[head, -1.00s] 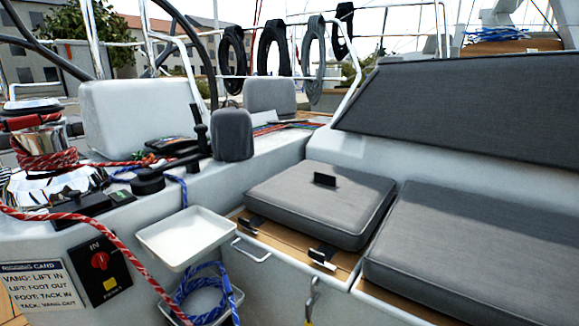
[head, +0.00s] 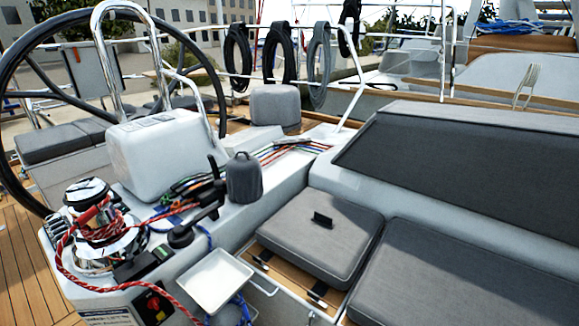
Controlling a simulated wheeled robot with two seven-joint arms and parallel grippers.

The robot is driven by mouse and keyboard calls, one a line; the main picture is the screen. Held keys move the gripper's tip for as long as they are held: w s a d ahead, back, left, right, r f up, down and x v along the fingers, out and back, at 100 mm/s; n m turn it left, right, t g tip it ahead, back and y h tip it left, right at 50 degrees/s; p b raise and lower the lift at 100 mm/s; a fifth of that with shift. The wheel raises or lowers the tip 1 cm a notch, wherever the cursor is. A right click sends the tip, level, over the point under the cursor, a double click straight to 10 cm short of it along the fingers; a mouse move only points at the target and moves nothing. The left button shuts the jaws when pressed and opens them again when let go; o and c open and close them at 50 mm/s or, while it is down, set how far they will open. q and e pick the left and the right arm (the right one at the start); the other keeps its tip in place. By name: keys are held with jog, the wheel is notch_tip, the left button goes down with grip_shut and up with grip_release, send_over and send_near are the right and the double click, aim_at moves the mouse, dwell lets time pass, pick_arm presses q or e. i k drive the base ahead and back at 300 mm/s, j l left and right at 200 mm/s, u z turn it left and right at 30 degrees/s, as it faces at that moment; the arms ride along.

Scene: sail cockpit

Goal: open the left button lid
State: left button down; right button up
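A black button panel (head: 143,263) sits on the white coaming, just right of the chrome winch (head: 97,232). It seems to carry two dark lids side by side, and the left lid (head: 131,269) looks shut, though it is small here. A green spot shows near the right lid. A red and white rope (head: 72,273) wraps the winch and runs down in front of the coaming, passing below the panel. Neither of my grippers is in view.
A black winch handle (head: 190,232) lies behind the panel. A white tray (head: 215,280) is to its right. A red switch plate (head: 153,304) is below. Grey cushions (head: 320,232) cover the right seats, and the steering wheel (head: 20,170) stands at left.

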aim_at(134, 265)
jog(key=u, duration=1.35)
